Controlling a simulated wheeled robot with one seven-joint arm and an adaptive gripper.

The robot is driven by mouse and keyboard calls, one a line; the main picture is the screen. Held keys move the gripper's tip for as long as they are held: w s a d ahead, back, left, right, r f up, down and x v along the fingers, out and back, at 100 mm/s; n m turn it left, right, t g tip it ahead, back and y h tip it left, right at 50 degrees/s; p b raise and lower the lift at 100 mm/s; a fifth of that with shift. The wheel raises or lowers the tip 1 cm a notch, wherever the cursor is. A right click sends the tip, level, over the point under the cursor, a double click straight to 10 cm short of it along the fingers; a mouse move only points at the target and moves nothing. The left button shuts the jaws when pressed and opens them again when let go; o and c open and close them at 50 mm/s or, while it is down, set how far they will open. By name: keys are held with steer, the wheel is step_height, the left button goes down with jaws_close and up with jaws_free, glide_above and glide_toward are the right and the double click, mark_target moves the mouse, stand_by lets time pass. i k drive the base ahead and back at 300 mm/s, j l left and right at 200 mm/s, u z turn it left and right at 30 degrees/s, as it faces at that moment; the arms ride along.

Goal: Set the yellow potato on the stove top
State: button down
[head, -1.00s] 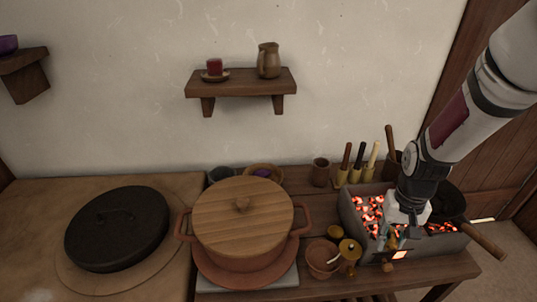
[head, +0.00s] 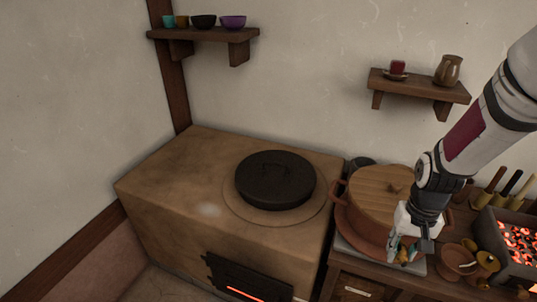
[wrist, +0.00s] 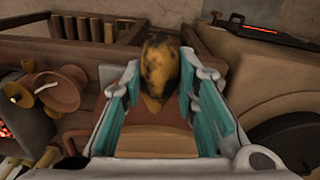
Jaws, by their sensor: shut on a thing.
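The yellow potato (wrist: 160,72), mottled with dark patches, is held between the teal-padded fingers of my gripper (wrist: 165,95) in the wrist view. In the head view my gripper (head: 404,250) points down in front of the big lidded pot, and only a little of the potato shows at its tips. The stove top (head: 190,170) is the flat tan top of the clay block at the left, with its left part bare. A black lidded pan (head: 275,180) sits on its right part. The stove also shows at the right of the wrist view (wrist: 240,65).
A large terracotta pot with a wooden lid (head: 375,193) stands between stove and gripper. A glowing charcoal brazier (head: 520,243), a small clay bowl (head: 458,258) and brass pieces are at the right. Wall shelves (head: 205,34) hang above.

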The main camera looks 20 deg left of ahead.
mark_target(190, 195)
steer(key=i+j+u, duration=0.3)
steer(key=j+u, duration=0.15)
steer(key=i+j+u, duration=0.45)
steer(key=i+j, duration=0.3)
steer(key=j, duration=0.15)
